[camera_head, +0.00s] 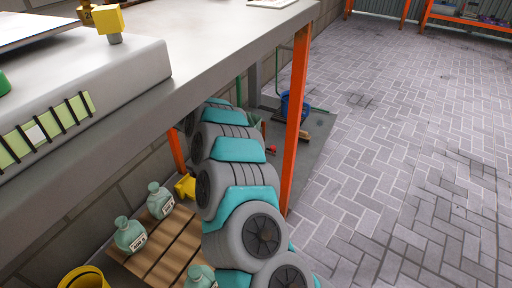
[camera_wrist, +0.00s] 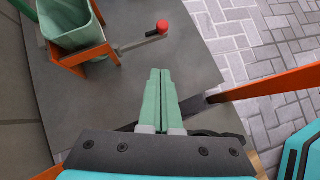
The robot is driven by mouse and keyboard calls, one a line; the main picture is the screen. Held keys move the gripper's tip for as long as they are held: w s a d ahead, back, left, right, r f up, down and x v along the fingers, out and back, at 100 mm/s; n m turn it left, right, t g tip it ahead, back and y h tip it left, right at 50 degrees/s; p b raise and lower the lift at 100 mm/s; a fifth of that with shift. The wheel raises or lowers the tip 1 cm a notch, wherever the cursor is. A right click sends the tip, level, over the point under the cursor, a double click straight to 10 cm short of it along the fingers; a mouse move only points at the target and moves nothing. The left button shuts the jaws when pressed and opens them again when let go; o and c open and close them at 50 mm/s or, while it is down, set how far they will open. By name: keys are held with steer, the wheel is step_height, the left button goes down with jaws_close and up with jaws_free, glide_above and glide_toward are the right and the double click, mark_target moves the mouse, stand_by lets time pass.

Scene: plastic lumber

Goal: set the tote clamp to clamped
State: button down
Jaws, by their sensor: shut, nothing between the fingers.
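In the wrist view, a pale green tote (camera_wrist: 68,25) sits in an orange frame (camera_wrist: 88,55) at the upper left. A grey metal lever (camera_wrist: 138,43) sticks out rightward from the frame and ends in a red knob (camera_wrist: 162,27); I take this to be the tote clamp. In the head view, the red knob (camera_head: 271,150) shows small beyond my arm. My gripper (camera_wrist: 160,72) is shut and empty, with its pale green fingers together. The fingertips appear below the lever and knob in the picture, apart from them. In the head view, my arm hides the gripper.
A grey workbench (camera_head: 225,45) with an orange leg (camera_head: 297,105) stands beside my arm. Under it, pale bottles (camera_head: 130,235) stand on a wooden pallet (camera_head: 165,250). A blue bucket (camera_head: 292,104) is behind the leg. The paved floor (camera_head: 400,130) to the right is clear.

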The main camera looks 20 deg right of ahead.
steer(key=d+r+b+x, duration=0.2)
steer(key=x, duration=1)
steer(key=shift+w+f, duration=0.15)
steer(key=shift+w, duration=0.15)
steer(key=shift+d+p, duration=0.15)
steer(key=shift+p, duration=0.45)
